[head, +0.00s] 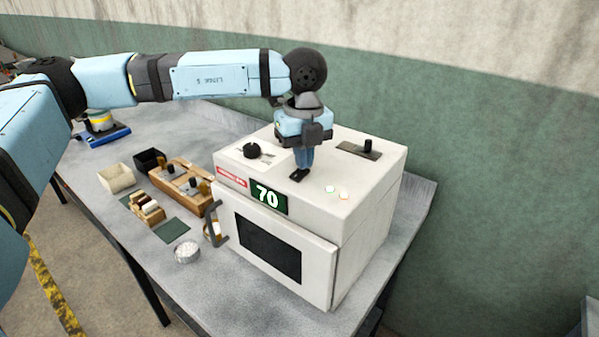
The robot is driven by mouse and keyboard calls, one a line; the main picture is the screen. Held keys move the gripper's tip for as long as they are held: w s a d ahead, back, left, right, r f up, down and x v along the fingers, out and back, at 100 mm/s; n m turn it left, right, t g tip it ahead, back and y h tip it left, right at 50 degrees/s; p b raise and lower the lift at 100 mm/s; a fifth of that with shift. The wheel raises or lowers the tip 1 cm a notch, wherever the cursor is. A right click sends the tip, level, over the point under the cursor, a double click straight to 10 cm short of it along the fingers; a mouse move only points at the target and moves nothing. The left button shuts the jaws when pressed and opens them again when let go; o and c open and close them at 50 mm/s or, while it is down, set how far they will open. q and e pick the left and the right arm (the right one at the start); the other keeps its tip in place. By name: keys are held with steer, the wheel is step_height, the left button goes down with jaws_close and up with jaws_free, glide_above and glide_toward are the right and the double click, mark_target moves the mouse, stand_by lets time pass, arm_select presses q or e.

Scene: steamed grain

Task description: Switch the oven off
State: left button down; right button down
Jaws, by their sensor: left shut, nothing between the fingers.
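The oven (372,210) is a white box on the grey bench. Its dark green display (268,197) reads 70. A black round knob (253,150) sits on the top at the left, and a small black lever (368,146) stands up from a dark plate at the back right. A green light (330,189) and a pale reddish light (344,195) show near the top's front edge. My left gripper (299,175) points down over the top, between knob and lights, fingers shut and empty. I cannot tell whether its tips touch the surface. My right gripper is out of view.
The oven door (318,258) looks closed, with a dark handle (214,224) at its left. Left of it on the bench (250,300) are a wooden rack (173,183), a cream container (116,177), a dark green mat (171,230) and a round white dish (187,252).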

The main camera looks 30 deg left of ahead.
arm_select(q)
steer(key=shift+f+b, duration=0.4)
steer(key=shift+f, duration=0.1)
steer(key=shift+r, duration=0.1)
steer(key=shift+r+p, duration=1.5)
steer(key=shift+r, duration=1.95)
steer(key=shift+s+f, duration=0.1)
